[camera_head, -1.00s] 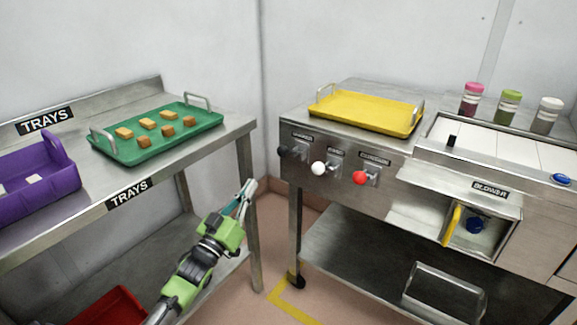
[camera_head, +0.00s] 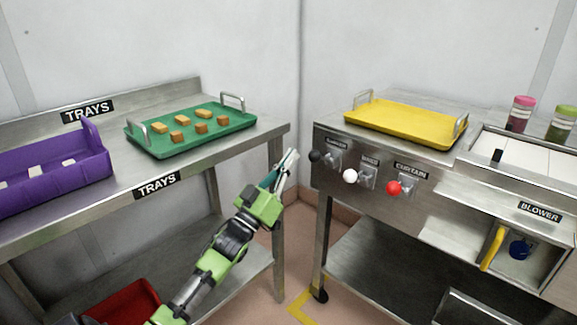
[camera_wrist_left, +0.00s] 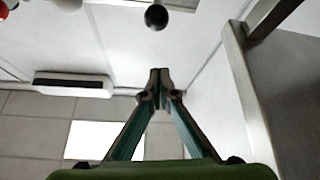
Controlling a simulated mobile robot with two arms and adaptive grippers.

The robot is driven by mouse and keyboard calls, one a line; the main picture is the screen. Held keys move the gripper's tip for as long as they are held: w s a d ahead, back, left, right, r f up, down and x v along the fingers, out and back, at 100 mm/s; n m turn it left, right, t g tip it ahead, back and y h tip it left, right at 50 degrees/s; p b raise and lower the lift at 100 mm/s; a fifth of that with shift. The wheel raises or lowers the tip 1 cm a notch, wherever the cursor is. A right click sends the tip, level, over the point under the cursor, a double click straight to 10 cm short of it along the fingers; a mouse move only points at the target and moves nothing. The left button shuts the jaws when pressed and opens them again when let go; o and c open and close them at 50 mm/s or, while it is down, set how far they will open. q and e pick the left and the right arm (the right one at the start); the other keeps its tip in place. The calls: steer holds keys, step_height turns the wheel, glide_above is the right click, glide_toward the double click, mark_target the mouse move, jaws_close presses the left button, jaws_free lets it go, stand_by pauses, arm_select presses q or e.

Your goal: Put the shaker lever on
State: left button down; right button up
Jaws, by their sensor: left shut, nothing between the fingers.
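Three levers stand on the front panel of the right-hand machine. The leftmost has a black knob (camera_head: 315,156) under a label too small to read surely; the middle has a white knob (camera_head: 350,176); the right one has a red knob (camera_head: 394,188) under the CURTAIN label. My left gripper (camera_head: 291,156) is shut and empty, just left of the black knob and apart from it. In the left wrist view its closed fingertips (camera_wrist_left: 160,73) point up toward the black knob (camera_wrist_left: 156,17), with a gap between. My right gripper is out of view.
A yellow tray (camera_head: 408,122) sits on the machine top. A green tray (camera_head: 160,150) with several brown blocks and a purple crate (camera_head: 98,168) stand on the left table. A gap separates table and machine. A blower box with a yellow handle (camera_head: 492,248) is at right.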

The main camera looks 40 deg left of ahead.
arm_select(q)
steer(key=x, duration=0.7)
steer(key=shift+w+d+f+b, duration=0.1)
steer(key=shift+d+f+b, duration=0.1)
steer(key=shift+f, duration=0.5)
steer(key=shift+w+d+f+b, duration=0.1)
steer(key=shift+f+b, duration=0.15)
steer(key=shift+f, duration=0.45)
steer(key=shift+d+f+b, duration=0.15)
steer(key=shift+f+b, duration=0.05)
steer(key=shift+f, duration=0.5)
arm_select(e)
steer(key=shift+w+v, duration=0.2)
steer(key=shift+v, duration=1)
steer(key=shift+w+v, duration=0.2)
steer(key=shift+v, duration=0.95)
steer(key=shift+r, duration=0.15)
